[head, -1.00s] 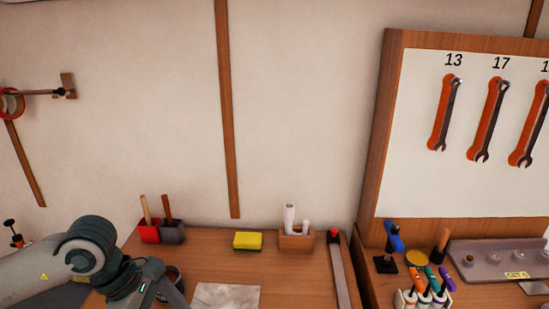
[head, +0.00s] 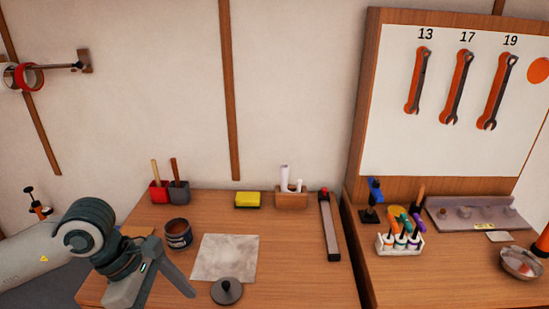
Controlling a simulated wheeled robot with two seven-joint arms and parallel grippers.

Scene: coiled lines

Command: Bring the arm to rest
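My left arm comes in from the lower left. Its hand (head: 150,275), with a small green light, hangs over the front left of the wooden bench (head: 300,265). A dark bar reaches from it down to the right, just left of a round grey lid with a knob (head: 227,291). I cannot make out both fingertips or whether they are apart, and I see nothing held. My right arm is not in view.
Near the hand are a dark open can (head: 178,238) and a grey sheet (head: 225,262). Behind stand red and grey holders (head: 170,191), a yellow sponge (head: 247,200) and a wooden block (head: 291,199). A tool board (head: 400,150) stands at right. The bench's front right is clear.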

